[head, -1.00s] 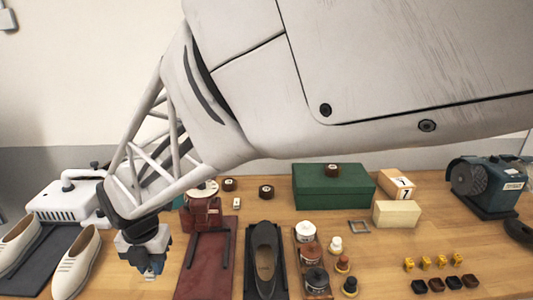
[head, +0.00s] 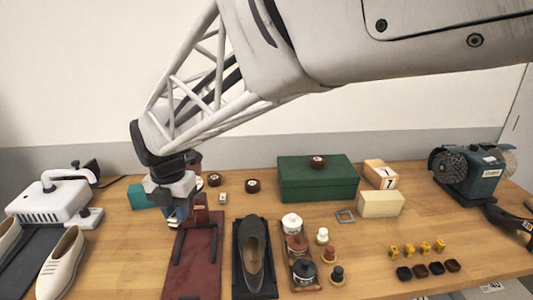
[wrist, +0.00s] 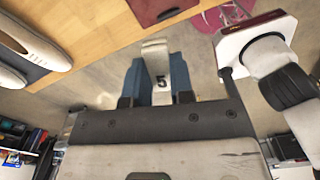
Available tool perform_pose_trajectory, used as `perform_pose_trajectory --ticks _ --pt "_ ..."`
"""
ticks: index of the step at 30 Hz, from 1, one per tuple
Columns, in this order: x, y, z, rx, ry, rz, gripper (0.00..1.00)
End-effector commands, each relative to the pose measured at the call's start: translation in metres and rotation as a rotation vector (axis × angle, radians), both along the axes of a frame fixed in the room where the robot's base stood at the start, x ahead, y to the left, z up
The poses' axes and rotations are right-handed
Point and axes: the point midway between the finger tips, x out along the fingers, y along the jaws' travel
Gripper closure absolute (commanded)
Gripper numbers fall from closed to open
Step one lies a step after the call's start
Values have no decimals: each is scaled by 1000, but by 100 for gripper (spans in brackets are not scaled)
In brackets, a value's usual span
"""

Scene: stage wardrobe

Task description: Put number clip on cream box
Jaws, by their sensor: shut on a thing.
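My gripper (head: 174,216) is at the left of the head view, above the table beside the dark red stand. In the wrist view its blue fingers (wrist: 157,85) are shut on a pale number clip (wrist: 155,52) marked 5. In the head view the clip is mostly hidden by the gripper. The cream box (head: 381,204) stands on the right half of the table, well apart from my gripper, with nothing on its top. Behind it is a wooden box (head: 380,174) bearing a white tag marked 7.
A green box (head: 317,180) with a dark spool on top stands left of the cream box. A black shoe (head: 252,257), a rack of jars (head: 298,248) and small bottles lie between. A blue grinder (head: 468,175) is at the far right.

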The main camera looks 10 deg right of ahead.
Motion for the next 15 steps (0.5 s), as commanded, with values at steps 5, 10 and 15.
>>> perform_pose_trajectory --ticks 5,10,15 --pt "22 -29 0 0 0 -79 100" --pt "40 -56 0 0 0 -150 100" --pt "56 -85 0 -1 0 -222 100"
